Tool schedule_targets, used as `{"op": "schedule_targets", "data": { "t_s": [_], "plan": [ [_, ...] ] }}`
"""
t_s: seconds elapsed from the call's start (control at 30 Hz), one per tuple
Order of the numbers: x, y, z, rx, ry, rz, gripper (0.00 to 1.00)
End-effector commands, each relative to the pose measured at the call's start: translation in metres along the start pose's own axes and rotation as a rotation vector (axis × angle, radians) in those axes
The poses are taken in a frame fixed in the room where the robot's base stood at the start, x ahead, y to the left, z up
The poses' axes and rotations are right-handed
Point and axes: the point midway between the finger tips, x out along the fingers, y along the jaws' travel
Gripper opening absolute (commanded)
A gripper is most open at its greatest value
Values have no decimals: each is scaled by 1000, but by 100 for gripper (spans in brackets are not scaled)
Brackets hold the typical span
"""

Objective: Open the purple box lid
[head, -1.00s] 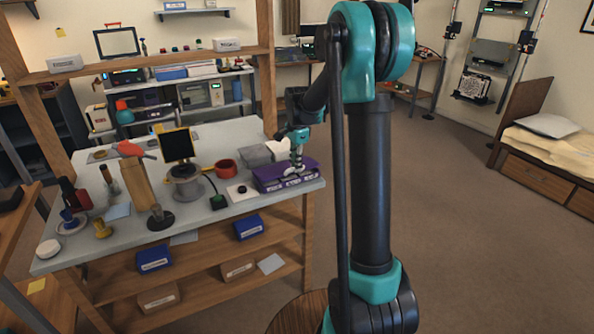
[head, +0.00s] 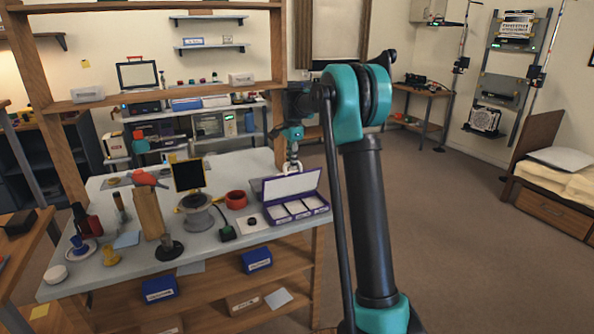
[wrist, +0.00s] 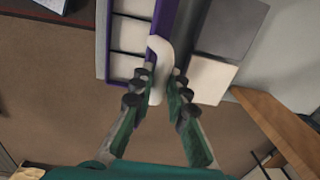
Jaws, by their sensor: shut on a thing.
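The purple box (head: 312,217) stands at the right end of the workbench, with several pale compartments showing inside. Its lid (head: 289,187) is raised at the back, its pale inner face toward the head camera. My gripper (head: 292,165) is at the top edge of the lid. In the wrist view my gripper (wrist: 160,88) is shut on the white lid handle (wrist: 157,48), one finger on each side. The wrist view shows the raised lid edge-on, as a purple strip (wrist: 163,18) beside the open compartments (wrist: 128,35).
Left of the box are a red ring (head: 236,199), a spool (head: 198,212) and a black-screened device (head: 188,176). Open floor (head: 450,230) lies to the right.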

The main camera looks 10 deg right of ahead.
Motion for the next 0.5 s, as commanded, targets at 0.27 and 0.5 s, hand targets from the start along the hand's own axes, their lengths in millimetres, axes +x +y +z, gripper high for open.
{"op": "schedule_targets", "data": {
  "t_s": [0.27,0.5],
  "plan": [
    [4,-43,0,-3,-2,1,0],
    [11,-71,0,-4,-2,1,0]
  ]
}}
